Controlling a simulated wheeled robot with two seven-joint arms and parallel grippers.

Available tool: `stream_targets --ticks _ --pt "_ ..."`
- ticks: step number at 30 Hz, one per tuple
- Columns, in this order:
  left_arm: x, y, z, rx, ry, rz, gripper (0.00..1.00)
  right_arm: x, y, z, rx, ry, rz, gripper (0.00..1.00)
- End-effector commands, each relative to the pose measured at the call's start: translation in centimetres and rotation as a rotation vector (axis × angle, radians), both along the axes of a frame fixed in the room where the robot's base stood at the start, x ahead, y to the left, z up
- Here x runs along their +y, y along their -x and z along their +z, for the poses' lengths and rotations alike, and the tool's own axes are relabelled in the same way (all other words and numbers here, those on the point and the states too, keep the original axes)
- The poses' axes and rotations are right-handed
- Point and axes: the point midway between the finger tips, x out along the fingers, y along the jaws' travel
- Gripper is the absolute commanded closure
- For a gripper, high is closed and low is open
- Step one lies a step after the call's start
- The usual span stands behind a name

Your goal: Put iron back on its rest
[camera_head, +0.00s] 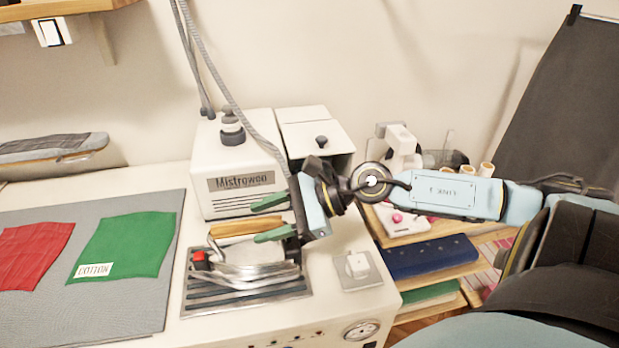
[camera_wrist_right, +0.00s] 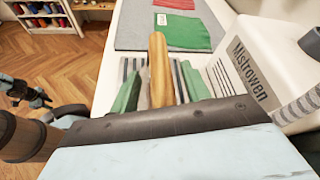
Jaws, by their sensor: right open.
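The iron (camera_head: 262,273) has a shiny metal body, a red part at its left end and a wooden handle (camera_head: 240,227). It sits on or just over the dark slatted rest (camera_head: 205,301) on the white worktop; exact contact is hard to tell. My right gripper (camera_head: 270,219) is open, with one green finger on each side of the handle. The right wrist view shows the handle (camera_wrist_right: 159,65) between the two green fingers (camera_wrist_right: 160,88). Whether they touch it is unclear. Part of my left arm, possibly its gripper (camera_wrist_right: 22,92), shows small at the left edge of that view.
The white Mistrowen steam unit (camera_head: 240,165) stands right behind the iron, with a grey hose rising past it. A grey mat (camera_head: 110,310) with red and green cloths lies left. A small white switch (camera_head: 358,265) is to the right.

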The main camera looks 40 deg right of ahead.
Motion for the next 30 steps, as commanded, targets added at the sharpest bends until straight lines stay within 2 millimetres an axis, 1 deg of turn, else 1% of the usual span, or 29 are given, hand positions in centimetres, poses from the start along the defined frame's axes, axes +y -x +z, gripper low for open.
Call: stream_targets --ticks 2,10,20,24,30 --pt "0.0 0.0 -0.2 -0.001 0.000 -0.001 0.64 -0.6 0.6 0.1 0.004 0.002 0.001 0.53" --pt "0.3 -0.1 0.2 -0.001 -0.004 -0.002 0.64 -2.3 2.0 1.1 0.004 -0.001 0.001 0.53" --pt "0.6 -0.1 1.2 -0.002 -0.007 -0.001 0.64 -5.3 4.3 2.7 0.001 -0.003 -0.002 0.53" --pt "0.2 -0.1 1.4 -0.001 -0.002 0.000 0.64 -6.5 5.3 3.3 0.000 -0.003 -0.001 0.53" --pt "-1.0 -0.1 1.5 -0.002 0.013 0.005 0.64 -7.4 6.0 3.7 0.000 -0.001 0.001 0.53"
